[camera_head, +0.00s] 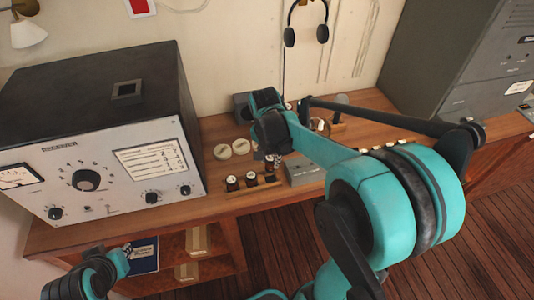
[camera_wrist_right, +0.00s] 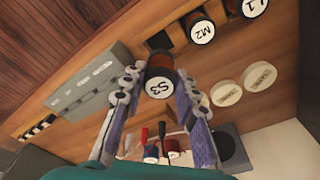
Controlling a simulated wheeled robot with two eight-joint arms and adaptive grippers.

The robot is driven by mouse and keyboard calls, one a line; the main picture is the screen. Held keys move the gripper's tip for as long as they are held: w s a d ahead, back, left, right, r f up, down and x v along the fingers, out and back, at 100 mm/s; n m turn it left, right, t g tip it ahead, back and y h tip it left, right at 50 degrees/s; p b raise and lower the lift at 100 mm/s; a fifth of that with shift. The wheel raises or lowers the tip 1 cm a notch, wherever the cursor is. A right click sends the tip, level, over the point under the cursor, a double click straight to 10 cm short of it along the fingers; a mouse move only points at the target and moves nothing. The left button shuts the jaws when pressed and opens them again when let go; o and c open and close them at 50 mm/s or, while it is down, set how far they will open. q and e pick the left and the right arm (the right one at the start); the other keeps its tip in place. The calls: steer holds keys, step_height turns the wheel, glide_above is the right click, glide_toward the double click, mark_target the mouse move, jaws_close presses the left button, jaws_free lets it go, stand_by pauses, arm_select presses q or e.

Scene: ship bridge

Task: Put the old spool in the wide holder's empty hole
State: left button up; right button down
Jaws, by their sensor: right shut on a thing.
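My right gripper (camera_wrist_right: 160,100) is shut on a dark brown spool (camera_wrist_right: 158,86) with a white end marked S3. The spool is beside the wooden holder (camera_head: 256,188), apparently above the desk. The holder carries two dark spools with white tops, marked M2 (camera_wrist_right: 202,30) and L1 (camera_wrist_right: 254,6) in the right wrist view. A dark opening (camera_wrist_right: 178,34) shows next to M2, on the side nearer the held spool. In the head view my right gripper (camera_head: 272,160) partly hides this area. My left gripper (camera_head: 122,262) is low at left; its fingers are unclear.
Two cream discs (camera_head: 222,151) lie on the desk behind the holder. A grey box (camera_head: 304,172) stands right of it. The large receiver (camera_head: 100,140) fills the left of the desk. Red and black handled items (camera_wrist_right: 152,140) stand further back.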

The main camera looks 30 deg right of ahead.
mark_target(270, 169)
steer(key=shift+s+f, duration=0.1)
steer(key=shift+s, duration=0.15)
steer(key=shift+f+b, duration=0.2)
steer(key=shift+b, duration=0.1)
steer(key=shift+w+f+b, duration=0.15)
steer(key=shift+f+b, duration=0.25)
steer(key=shift+f, duration=0.2)
steer(key=shift+f+b, duration=0.6)
steer(key=shift+f, duration=0.35)
steer(key=shift+f+b, duration=1.15)
steer(key=shift+f, duration=0.3)
stand_by(3.4)
steer(key=c, duration=1.1)
jaws_free()
steer(key=shift+r, duration=0.1)
